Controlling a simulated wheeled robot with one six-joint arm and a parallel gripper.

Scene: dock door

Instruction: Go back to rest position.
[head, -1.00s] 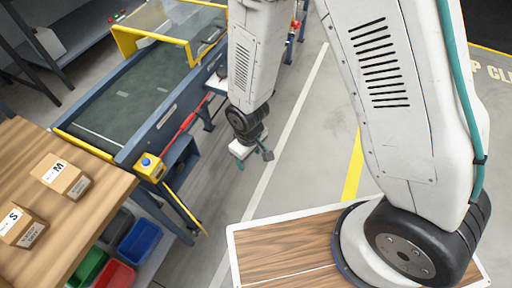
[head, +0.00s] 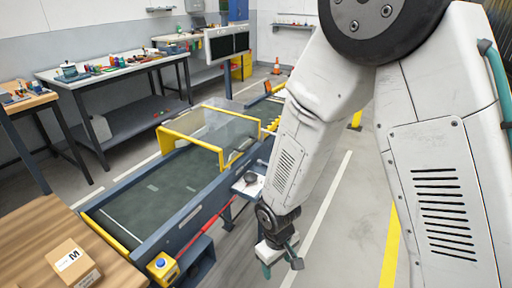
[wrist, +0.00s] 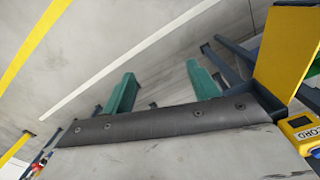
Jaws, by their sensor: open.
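My gripper (head: 281,262) hangs low in the head view, over the grey floor just right of the conveyor. In the wrist view its two teal fingers (wrist: 163,92) stand apart with nothing between them. It is open and empty. My arm reaches down from the upper right of the head view and hides part of the floor and the conveyor's far end.
The conveyor (head: 150,190) with a yellow-framed clear guard (head: 207,133) runs at the left. A box marked M (head: 73,265) sits on the wooden table (head: 35,230). A cluttered workbench (head: 110,75) stands behind. Floor right of the conveyor is clear.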

